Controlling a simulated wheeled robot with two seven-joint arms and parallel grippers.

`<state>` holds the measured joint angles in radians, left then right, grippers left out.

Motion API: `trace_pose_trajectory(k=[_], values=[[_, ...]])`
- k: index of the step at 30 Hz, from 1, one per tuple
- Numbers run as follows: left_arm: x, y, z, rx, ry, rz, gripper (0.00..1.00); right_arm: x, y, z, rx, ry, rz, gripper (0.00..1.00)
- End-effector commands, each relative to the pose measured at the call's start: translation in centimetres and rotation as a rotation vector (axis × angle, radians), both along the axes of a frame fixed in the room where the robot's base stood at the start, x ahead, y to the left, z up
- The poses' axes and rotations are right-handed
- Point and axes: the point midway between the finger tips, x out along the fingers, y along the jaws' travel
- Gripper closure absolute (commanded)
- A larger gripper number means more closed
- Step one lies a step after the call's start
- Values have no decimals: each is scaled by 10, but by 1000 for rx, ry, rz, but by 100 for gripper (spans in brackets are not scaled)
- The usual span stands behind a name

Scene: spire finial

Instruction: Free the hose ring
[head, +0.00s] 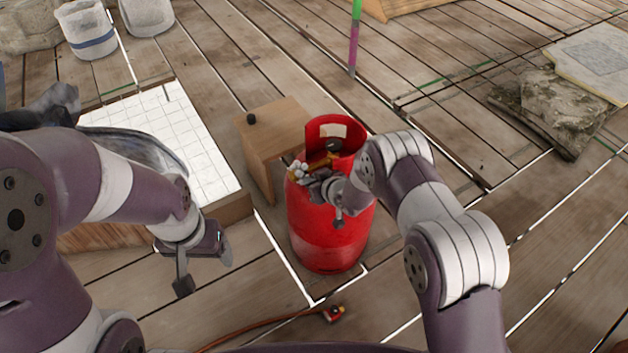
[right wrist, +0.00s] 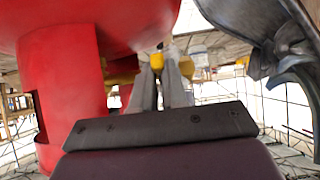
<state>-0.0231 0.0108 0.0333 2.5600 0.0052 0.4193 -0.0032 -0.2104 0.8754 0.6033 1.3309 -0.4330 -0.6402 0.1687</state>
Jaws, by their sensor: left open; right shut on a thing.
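A red gas bottle (head: 328,232) stands upright on the plank floor, with a brass valve part (head: 321,162) inside its collar. My right gripper (head: 316,180) is at the valve, its fingers closed on a small part there. In the right wrist view its fingers (right wrist: 163,88) meet below the red collar, with a small yellow piece (right wrist: 157,62) at their tips. The gripped part is mostly hidden, and I cannot clearly make out a ring. An orange hose (head: 245,333) lies on the floor, ending in a red-and-yellow fitting (head: 333,313). My left gripper (head: 205,268) is open and empty, left of the bottle.
A wooden box (head: 275,135) with a small black knob stands just behind the bottle. A white gridded tray (head: 190,140) lies at left. Stone slabs (head: 550,105) lie at right, buckets (head: 88,30) at back left.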

Motion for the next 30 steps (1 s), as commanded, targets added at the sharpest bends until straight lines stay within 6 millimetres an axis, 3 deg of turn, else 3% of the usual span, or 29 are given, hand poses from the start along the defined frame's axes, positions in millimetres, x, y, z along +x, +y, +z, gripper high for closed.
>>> trace_pose_trajectory(k=[3, 4, 6, 17, 24, 30], values=[[0, 0, 0, 0, 0, 0, 25, -1, 0, -1, -1, 2, 0, 100], [0, 0, 0, 0, 0, 0, 25, -1, 0, -1, -1, 2, 0, 78], [0, 0, 0, 0, 0, 0, 25, -1, 0, -1, 0, 1, 0, 62], [0, 0, 6, 0, 0, 0, 25, -7, -4, 8, 0, 1, -1, 62], [0, 0, 31, 0, 0, 0, 25, -51, -30, 48, 0, 1, -2, 62], [0, 0, 42, 0, 0, 0, 25, -81, -47, 69, 0, 1, -1, 62]])
